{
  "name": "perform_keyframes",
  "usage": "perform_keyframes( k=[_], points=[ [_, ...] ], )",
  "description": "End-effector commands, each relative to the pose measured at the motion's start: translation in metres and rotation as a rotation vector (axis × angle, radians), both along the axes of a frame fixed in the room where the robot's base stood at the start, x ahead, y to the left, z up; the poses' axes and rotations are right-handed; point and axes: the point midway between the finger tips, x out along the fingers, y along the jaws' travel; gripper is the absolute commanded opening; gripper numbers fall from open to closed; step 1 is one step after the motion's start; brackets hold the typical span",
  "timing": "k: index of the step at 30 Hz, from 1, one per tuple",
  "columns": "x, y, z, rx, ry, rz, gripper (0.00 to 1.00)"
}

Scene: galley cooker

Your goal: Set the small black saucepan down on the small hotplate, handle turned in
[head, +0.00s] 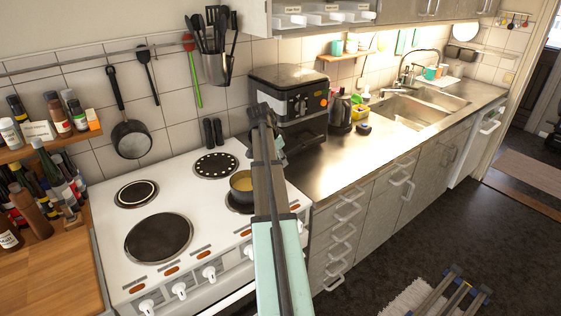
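A small dark saucepan (241,184) with a yellowish inside shows at the front right of the white cooker (195,205), over the front-right hotplate (236,207). My arm covers its right side, so I cannot see its handle or tell whether it rests on the plate. A small hotplate (136,194) with a pale ring is bare at the back left. A dotted hotplate (215,165) is bare at the back right, and a large one (158,238) at the front left. My arm rises in front of the cooker; my gripper's fingers are hidden behind it.
Another black pan (131,139) hangs on the wall rail. A utensil holder (216,68) hangs above the cooker. A black oven-like appliance (289,95) stands behind my arm. Bottles (57,116) and a wooden board (60,275) are at left. The steel counter (345,160) has free room.

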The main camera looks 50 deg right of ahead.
Motion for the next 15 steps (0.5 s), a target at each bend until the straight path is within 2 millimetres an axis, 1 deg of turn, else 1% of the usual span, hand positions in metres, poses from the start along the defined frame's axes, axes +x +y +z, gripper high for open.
perform_keyframes(
  k=[3, 9, 10, 11, 12, 15],
  points=[
    [-0.0005, 0.0006, -0.0098, 0.000, 0.000, 0.000, 0.00],
    [-0.0001, 0.0002, -0.0117, 0.000, -0.001, -0.001, 0.00],
    [-0.0003, 0.0002, -0.0124, -0.001, 0.000, 0.000, 0.31],
    [-0.0002, 0.0003, -0.0125, -0.001, 0.000, 0.000, 0.41],
    [-0.0002, 0.0003, -0.0124, 0.000, 0.000, 0.000, 0.49],
    [-0.0002, 0.0003, -0.0123, 0.000, 0.000, 0.000, 0.49]
  ],
)
